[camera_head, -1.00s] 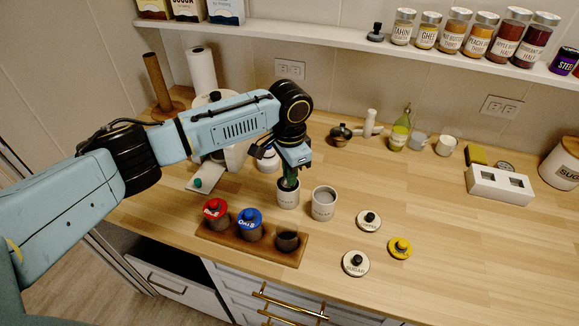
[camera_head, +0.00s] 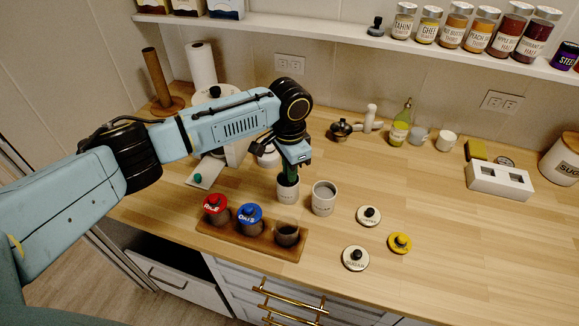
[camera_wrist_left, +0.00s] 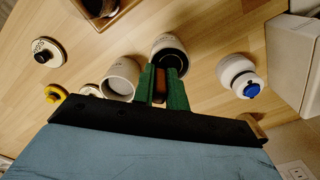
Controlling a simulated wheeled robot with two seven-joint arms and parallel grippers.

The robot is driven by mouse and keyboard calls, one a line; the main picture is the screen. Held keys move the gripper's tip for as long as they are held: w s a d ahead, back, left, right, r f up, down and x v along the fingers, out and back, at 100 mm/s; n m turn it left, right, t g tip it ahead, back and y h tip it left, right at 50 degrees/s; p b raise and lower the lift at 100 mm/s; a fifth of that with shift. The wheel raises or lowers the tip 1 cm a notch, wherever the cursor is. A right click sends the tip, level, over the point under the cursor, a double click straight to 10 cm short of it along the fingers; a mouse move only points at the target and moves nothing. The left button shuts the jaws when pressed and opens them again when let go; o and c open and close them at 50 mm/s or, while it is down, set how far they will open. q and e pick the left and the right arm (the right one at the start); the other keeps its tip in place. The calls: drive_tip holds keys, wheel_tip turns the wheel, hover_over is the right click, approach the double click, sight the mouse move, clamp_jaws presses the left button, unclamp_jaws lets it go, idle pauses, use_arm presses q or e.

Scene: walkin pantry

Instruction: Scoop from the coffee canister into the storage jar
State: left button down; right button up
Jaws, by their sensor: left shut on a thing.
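My left gripper (camera_head: 289,174) points down at the mouth of the left of two white canisters (camera_head: 287,190). Its green fingers (camera_wrist_left: 163,88) are shut on a brown handle (camera_wrist_left: 160,84), apparently the scoop's. The scoop's bowl is hidden. This canister also shows in the wrist view (camera_wrist_left: 170,44), dark inside; its label is too small to read. The second white canister (camera_head: 323,199) stands open just right of it, with pale grey contents. An open glass jar (camera_head: 287,235) with something dark in it stands at the right end of a wooden tray (camera_head: 238,244). My right gripper is not in view.
Red-lidded (camera_head: 215,206) and blue-lidded (camera_head: 249,216) jars share the tray. Loose lids lie to the right: two white (camera_head: 368,216) (camera_head: 355,258) and one yellow (camera_head: 400,243).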

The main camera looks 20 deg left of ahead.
use_arm(q)
drive_tip(key=shift+f, duration=0.45)
idle(0.4)
idle(0.6)
drive_tip(key=shift+r+p, duration=3.85)
drive_tip(key=shift+p, duration=0.55)
drive_tip(key=shift+f, duration=0.1)
